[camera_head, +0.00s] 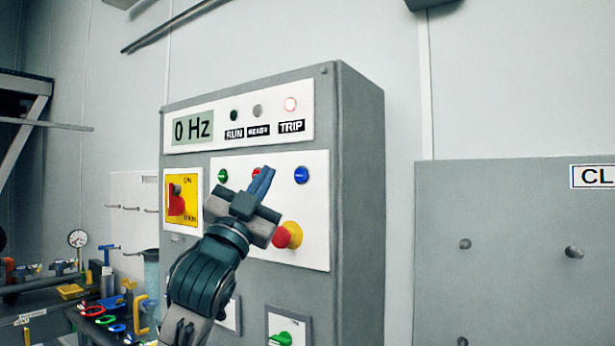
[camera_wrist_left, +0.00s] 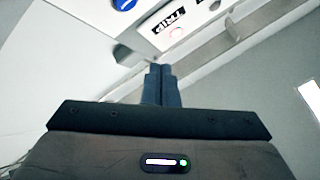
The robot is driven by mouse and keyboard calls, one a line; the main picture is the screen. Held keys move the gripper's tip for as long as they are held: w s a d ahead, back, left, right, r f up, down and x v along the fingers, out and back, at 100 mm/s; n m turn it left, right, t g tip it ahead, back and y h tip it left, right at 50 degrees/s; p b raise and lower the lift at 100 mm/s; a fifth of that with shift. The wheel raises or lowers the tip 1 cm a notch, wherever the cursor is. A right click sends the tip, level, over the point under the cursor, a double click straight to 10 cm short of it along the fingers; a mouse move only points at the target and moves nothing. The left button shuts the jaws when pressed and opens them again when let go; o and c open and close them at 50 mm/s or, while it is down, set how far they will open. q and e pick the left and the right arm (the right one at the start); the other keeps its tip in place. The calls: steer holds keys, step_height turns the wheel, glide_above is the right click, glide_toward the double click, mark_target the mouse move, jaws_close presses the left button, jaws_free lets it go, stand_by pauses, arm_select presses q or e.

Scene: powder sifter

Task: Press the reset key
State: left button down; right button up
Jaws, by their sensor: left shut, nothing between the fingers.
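The grey control cabinet (camera_head: 360,200) has a white button panel (camera_head: 318,230). On it are a green button (camera_head: 223,175), a red button (camera_head: 256,172) partly behind my fingers, and a blue button (camera_head: 301,175) at the right, whose label I cannot read. The blue button also shows at the top edge of the left wrist view (camera_wrist_left: 123,4). My left gripper (camera_head: 263,180) is shut and empty in front of the panel, left of the blue button in the picture. Its closed fingers (camera_wrist_left: 161,80) show in the left wrist view. My right gripper is out of view.
A red mushroom button (camera_head: 282,238) on a yellow base sits just below my gripper. A yellow plate with a red switch (camera_head: 177,204) is left. A tool bench (camera_head: 50,325) stands lower left.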

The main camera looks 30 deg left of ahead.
mark_target(301, 175)
arm_select(q)
steer(key=shift+w+y, duration=0.15)
steer(key=shift+y, duration=0.15)
steer(key=w+p, duration=0.3)
steer(key=w, duration=0.5)
steer(key=shift+p, duration=0.3)
steer(key=shift+w+d, duration=0.1)
steer(key=shift+d, duration=0.1)
steer(key=shift+a, duration=0.1)
stand_by(0.5)
steer(key=shift+a, duration=0.25)
stand_by(0.9)
